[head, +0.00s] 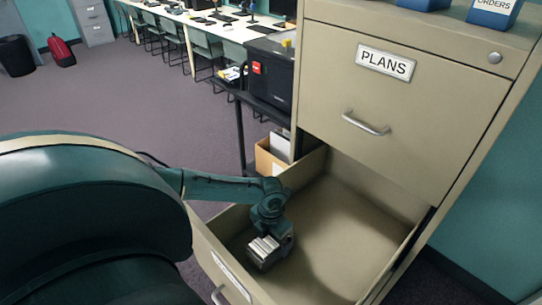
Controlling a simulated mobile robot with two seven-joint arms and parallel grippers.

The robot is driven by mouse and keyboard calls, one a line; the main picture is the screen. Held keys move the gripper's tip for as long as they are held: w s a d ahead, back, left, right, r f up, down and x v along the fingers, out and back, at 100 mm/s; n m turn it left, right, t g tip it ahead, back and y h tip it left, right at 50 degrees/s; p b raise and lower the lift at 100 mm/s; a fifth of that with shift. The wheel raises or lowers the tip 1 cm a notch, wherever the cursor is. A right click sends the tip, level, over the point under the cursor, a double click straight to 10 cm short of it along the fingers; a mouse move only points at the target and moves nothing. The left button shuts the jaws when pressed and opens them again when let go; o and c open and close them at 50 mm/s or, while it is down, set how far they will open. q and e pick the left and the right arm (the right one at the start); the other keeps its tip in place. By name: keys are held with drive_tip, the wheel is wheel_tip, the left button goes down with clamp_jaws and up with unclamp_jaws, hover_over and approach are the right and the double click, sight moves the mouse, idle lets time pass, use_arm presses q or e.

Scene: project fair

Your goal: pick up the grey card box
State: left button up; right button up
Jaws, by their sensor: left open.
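The lower drawer (345,225) of the beige cabinet is pulled open. A small dark grey box with pale, card-like tops, which looks like the grey card box (264,249), sits in its front left part. My left arm reaches over the drawer's left side. My left gripper (281,232) is open and is right at the box, on its far side in the picture. The fingertips are hard to make out, and I cannot tell whether they touch the box. My right gripper is not in view.
The closed upper drawer (400,105), labelled PLANS, overhangs the back of the open drawer. The open drawer's walls surround the box closely at left and front. A black table with a dark machine (268,72) and a cardboard box (268,163) stand beyond. The drawer's middle is clear.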

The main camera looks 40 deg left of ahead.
use_arm(q)
drive_tip(key=shift+f, duration=0.4)
drive_tip(key=c, duration=1.3)
